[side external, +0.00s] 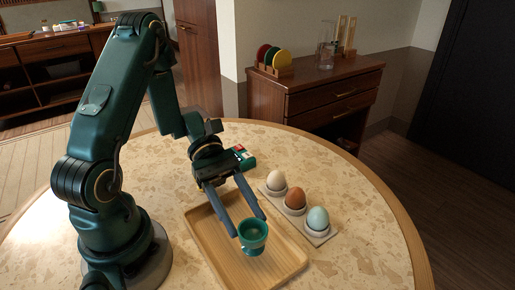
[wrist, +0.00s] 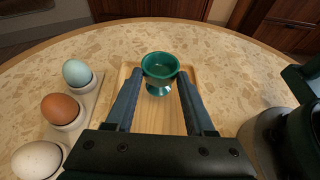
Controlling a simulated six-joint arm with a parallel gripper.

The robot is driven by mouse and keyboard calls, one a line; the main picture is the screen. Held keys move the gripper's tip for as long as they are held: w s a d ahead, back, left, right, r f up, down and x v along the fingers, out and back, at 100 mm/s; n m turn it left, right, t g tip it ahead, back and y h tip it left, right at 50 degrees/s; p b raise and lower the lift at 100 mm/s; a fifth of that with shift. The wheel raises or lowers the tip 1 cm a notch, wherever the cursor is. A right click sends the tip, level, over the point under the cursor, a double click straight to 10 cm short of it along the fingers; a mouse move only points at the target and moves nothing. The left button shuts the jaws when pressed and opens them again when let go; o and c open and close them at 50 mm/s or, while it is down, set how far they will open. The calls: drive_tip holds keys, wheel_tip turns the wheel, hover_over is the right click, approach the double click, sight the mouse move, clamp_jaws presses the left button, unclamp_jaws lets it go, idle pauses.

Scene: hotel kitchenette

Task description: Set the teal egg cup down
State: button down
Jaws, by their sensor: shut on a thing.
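The teal egg cup (side external: 253,237) is empty and upright between the fingertips of my gripper (side external: 251,224). My gripper is shut on it, and the cup also shows in the wrist view (wrist: 159,73) with its foot below the fingers (wrist: 157,78). The cup is over the wooden tray (side external: 283,275), toward the tray's front end in the side view. Whether its foot touches the tray floor is hard to tell. The tray also shows in the wrist view (wrist: 158,118) beneath the fingers and is otherwise bare.
A pale holder (side external: 317,237) beside the tray carries a white egg (side external: 277,180), a brown egg (side external: 295,198) and a light blue egg (side external: 318,219). A small green and red box (side external: 243,157) sits behind the tray. The round table (side external: 365,235) is clear at the right.

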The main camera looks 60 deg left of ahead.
sight(242, 225)
drive_tip(key=shift+f, duration=1.45)
drive_tip(key=shift+c, duration=1.3)
unclamp_jaws()
